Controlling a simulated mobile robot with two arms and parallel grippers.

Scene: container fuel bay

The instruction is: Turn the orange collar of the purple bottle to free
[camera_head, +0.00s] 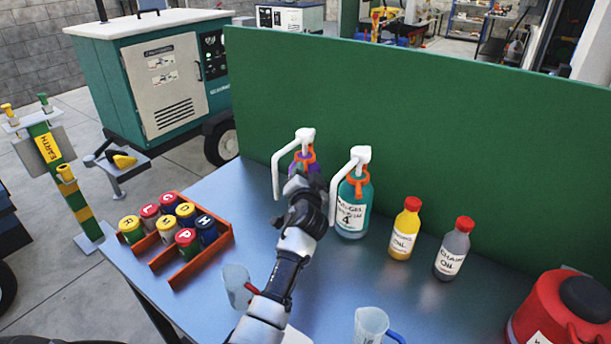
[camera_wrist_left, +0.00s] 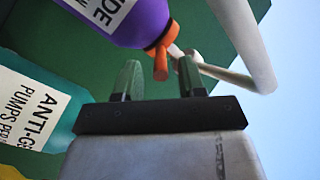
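The purple bottle (camera_head: 294,167) stands at the back of the blue table, with a white pump head (camera_head: 305,135) and an orange collar (camera_head: 312,157). My left gripper (camera_head: 308,182) is in front of it and hides most of its body. In the left wrist view the purple bottle (camera_wrist_left: 135,20) hangs in from the top, and its orange collar (camera_wrist_left: 160,48) has a stubby lug. My left gripper (camera_wrist_left: 159,72) is open there. The lug lies in line with the gap between the fingertips, with space showing on both sides. My right gripper is not in view.
A teal pump bottle (camera_head: 352,212) stands close to the right, then yellow (camera_head: 404,232) and grey (camera_head: 453,251) bottles. A green panel (camera_head: 430,140) rises behind. An orange rack (camera_head: 222,240) of capped cans, a clear jug (camera_head: 236,285) and a red can (camera_head: 555,310) are also there.

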